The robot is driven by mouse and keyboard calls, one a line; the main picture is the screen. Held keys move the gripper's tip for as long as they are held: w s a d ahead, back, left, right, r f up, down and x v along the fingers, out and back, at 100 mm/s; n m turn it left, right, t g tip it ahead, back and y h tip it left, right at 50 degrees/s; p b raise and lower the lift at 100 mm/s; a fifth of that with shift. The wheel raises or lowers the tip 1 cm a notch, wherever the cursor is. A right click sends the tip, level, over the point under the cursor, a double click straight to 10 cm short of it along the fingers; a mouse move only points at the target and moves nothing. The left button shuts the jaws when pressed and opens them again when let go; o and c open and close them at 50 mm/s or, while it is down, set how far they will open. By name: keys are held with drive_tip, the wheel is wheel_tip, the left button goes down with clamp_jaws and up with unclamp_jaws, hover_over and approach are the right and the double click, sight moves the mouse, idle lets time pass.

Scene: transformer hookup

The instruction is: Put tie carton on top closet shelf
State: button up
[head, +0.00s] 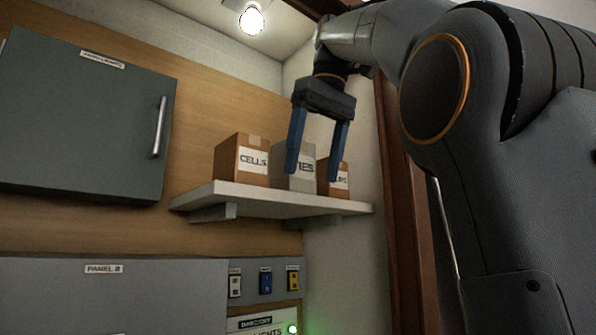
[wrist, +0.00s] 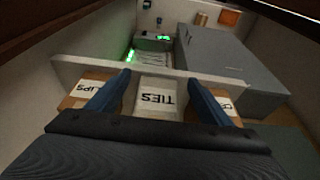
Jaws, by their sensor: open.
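The tie carton is a grey-white box (head: 281,179) labelled TIES. It stands on the white shelf (head: 243,196) between two brown cartons. In the wrist view the tie carton (wrist: 156,99) sits in the middle, its label upside down. My gripper (head: 318,174) is open, its two blue fingers pointing down. In the wrist view the fingers (wrist: 163,75) lie on either side of the tie carton. I cannot tell whether they touch it.
The CELLS carton (head: 236,166) stands left of the tie carton, and a smaller brown carton (head: 339,188) stands close on its right. A grey cabinet (head: 85,130) hangs at left. A grey panel (head: 110,295) and switches (head: 265,282) are below the shelf. A lit bulb (head: 251,20) hangs above.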

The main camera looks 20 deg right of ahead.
drive_tip(key=shift+s+d, duration=0.25)
drive_tip(key=shift+s, duration=0.55)
drive_tip(key=shift+s+d, duration=0.25)
drive_tip(key=shift+s, duration=0.5)
drive_tip(key=shift+s+d, duration=0.25)
drive_tip(key=shift+s, duration=0.55)
